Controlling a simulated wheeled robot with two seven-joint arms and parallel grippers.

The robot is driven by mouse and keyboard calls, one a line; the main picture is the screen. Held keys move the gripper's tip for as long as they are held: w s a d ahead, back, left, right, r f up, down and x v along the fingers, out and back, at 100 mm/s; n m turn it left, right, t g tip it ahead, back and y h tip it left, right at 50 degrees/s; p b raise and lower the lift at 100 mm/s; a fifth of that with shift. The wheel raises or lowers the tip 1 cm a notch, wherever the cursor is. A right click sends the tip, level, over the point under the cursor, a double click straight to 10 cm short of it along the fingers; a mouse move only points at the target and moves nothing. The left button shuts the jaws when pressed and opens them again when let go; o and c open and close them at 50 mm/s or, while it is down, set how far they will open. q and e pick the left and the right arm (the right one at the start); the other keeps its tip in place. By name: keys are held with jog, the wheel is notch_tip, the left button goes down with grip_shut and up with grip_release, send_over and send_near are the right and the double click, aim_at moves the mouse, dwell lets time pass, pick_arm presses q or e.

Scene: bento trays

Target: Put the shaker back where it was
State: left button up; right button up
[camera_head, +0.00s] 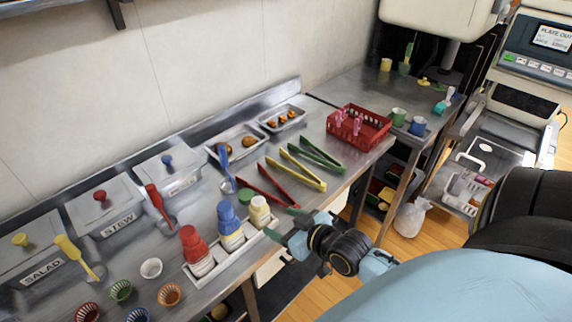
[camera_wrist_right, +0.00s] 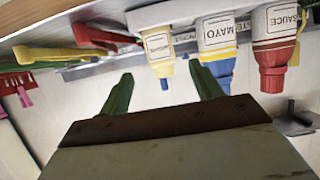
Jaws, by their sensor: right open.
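A small cream-topped bottle (camera_head: 259,211), which may be the shaker, stands upright at the right end of a white rack (camera_head: 206,279). It also shows, upside down in the picture, in the right wrist view (camera_wrist_right: 159,45), with a label too small to read surely. My right gripper (camera_head: 284,222) is open and empty, just right of the rack's end. Its two green fingers (camera_wrist_right: 163,88) are spread apart in the wrist view, with the cream bottle beyond them, apart from them. My left gripper is in neither view.
A blue mayo bottle (camera_head: 230,226) and a red sauce bottle (camera_head: 195,250) stand in the same rack. Red tongs (camera_head: 265,187), yellow tongs (camera_head: 297,170) and green tongs (camera_head: 318,155) lie behind. A red basket (camera_head: 358,142) stands further right, and lidded containers stand at left.

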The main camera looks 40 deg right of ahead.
jog(key=shift+s+r, duration=0.15)
jog(key=shift+s, duration=0.15)
jog(key=s+a+f+g+h, duration=0.1)
jog(key=s+f+g, duration=0.35)
jog(key=f, duration=0.95)
jog(key=s+f+g, duration=0.2)
jog(key=s+f, duration=0.6)
jog(key=f, duration=0.5)
jog(key=s+a+f+g, duration=0.2)
jog(key=s+f, duration=0.4)
jog(key=s, duration=0.4)
jog(key=s+a+f+n+g, duration=0.1)
jog(key=s+a+f+g, duration=0.1)
jog(key=s+f+g, duration=0.2)
jog(key=s+f, duration=0.3)
jog(key=s, duration=0.4)
jog(key=shift+a, duration=0.35)
jog(key=shift+s, duration=0.1)
jog(key=shift+f+b, duration=0.9)
jog(key=shift+b, duration=0.05)
